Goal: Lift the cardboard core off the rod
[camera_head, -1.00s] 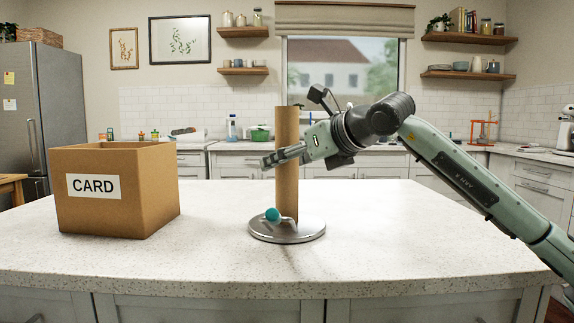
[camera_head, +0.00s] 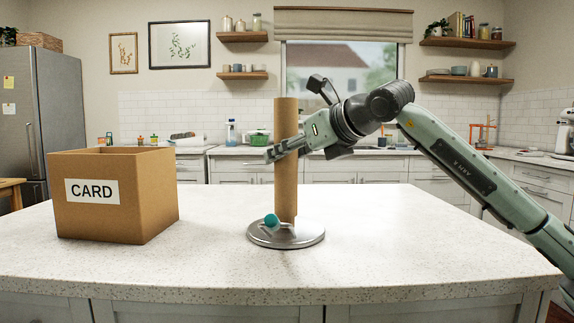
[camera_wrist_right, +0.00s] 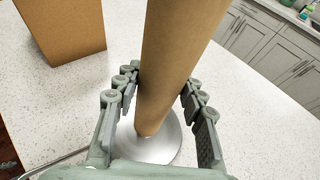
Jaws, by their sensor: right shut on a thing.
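The brown cardboard core (camera_head: 286,180) stands upright over the round metal base (camera_head: 310,235) of the holder. It also shows in the wrist view (camera_wrist_right: 175,60). The rod is hidden inside the core. My right gripper (camera_head: 284,148) comes in from the right and is shut on the core around its middle; in the wrist view the fingers (camera_wrist_right: 162,80) lie on both sides of it. The core's lower end seems a little above the base, though the gap is hard to see. My left gripper is out of view.
An open cardboard box labelled CARD (camera_head: 145,205) stands at the left of the pale speckled counter (camera_head: 390,255). The counter between box and holder is clear, as is the front right. Cabinets and shelves are far behind.

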